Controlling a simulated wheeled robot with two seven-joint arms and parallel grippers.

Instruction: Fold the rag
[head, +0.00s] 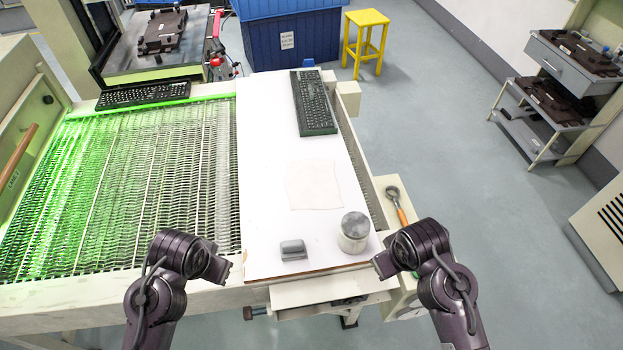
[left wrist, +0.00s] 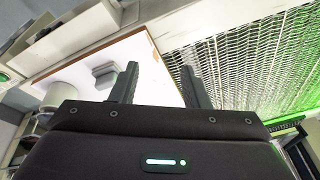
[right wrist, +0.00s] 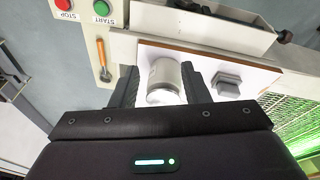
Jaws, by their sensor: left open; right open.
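The rag (head: 314,185) is a pale, nearly white square cloth lying flat and spread out on the white board (head: 268,130). My left gripper (head: 226,268) is open and empty at the board's front left corner, apart from the rag; its two fingers also show in the left wrist view (left wrist: 160,85). My right gripper (head: 378,265) is open and empty off the board's front right corner, near the jar; its fingers also show in the right wrist view (right wrist: 158,88). The rag cannot be made out in either wrist view.
A lidded jar (head: 354,233) and a grey block (head: 293,250) stand on the board in front of the rag. The board left of the rag is clear.

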